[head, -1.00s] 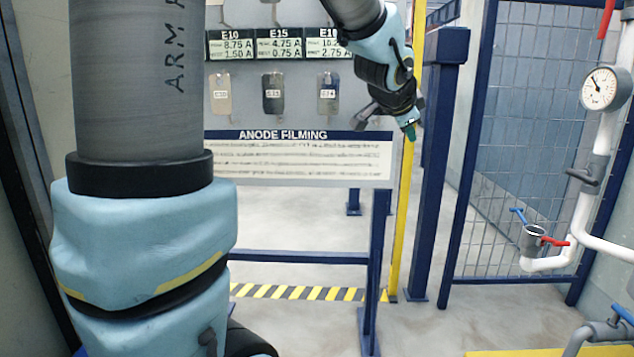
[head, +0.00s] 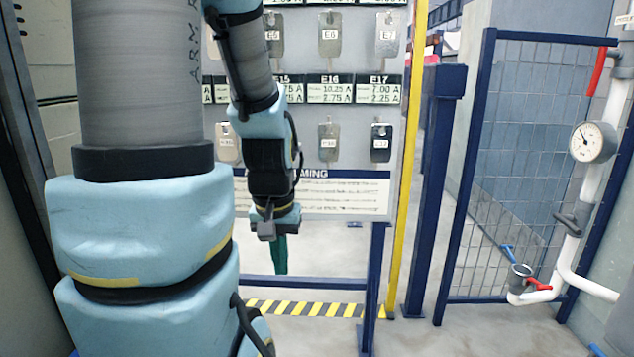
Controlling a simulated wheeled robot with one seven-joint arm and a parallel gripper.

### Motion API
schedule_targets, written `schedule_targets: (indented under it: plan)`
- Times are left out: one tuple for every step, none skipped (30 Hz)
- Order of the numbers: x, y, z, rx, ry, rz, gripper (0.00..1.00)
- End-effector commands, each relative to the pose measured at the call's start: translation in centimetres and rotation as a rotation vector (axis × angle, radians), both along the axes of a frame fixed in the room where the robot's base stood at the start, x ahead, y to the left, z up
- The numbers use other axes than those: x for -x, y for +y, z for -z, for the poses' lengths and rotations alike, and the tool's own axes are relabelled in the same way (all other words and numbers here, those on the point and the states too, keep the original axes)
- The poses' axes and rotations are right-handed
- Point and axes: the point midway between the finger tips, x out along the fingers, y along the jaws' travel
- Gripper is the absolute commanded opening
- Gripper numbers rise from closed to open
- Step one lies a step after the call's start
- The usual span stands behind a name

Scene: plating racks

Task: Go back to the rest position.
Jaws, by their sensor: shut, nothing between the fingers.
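My gripper (head: 280,262) hangs down in the middle of the head view, at the end of my folded arm. Its green fingers point at the floor and show no gap between them, with nothing held. It is in front of the rack's white text panel (head: 340,196) and partly covers the panel's title. The rack board behind carries hanging plates, such as the E17 plate (head: 381,142) and the E6 plate (head: 330,34). My arm hides the board's left part.
A yellow post (head: 402,190) and a dark blue post (head: 432,190) stand right of the rack. A mesh gate (head: 535,160) and white piping with a gauge (head: 593,142) are at right. Striped floor tape (head: 310,308) runs below the rack. Floor between gate and rack is clear.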

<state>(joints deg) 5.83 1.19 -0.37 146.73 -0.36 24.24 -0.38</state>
Motion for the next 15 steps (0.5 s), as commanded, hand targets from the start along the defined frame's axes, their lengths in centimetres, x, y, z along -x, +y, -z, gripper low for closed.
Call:
schedule_targets:
  plan:
    - [0.0,0.0,-3.1,0.0,-0.001,0.001,0.0]
    - [0.0,0.0,-4.1,0.0,-0.001,0.001,0.0]
    - [0.0,0.0,-5.4,0.0,-0.001,0.002,0.0]
    - [0.0,0.0,-6.4,0.0,-0.001,0.002,0.0]
    - [0.0,0.0,-7.4,0.0,-0.001,0.002,0.0]
    - [-0.1,0.0,-8.6,0.0,-0.001,0.002,0.0]
    - [-0.1,0.0,-9.6,0.0,-0.002,0.002,0.0]
    - [-0.1,0.0,-10.5,0.0,-0.002,0.003,0.0]
    - [-0.1,0.0,-11.8,0.0,-0.002,0.003,0.0]
    - [-0.1,0.0,-12.7,0.0,-0.002,0.003,0.0]
    - [-0.1,0.0,-13.7,0.0,-0.002,0.003,0.0]
    - [-0.1,0.0,-14.9,0.0,-0.002,0.003,0.0]
    - [-0.1,0.0,-15.9,0.0,-0.002,0.003,0.0]
    - [-0.1,0.0,-16.8,0.0,-0.002,0.003,0.0]
    - [-0.1,0.0,-18.1,0.0,-0.002,0.003,0.0]
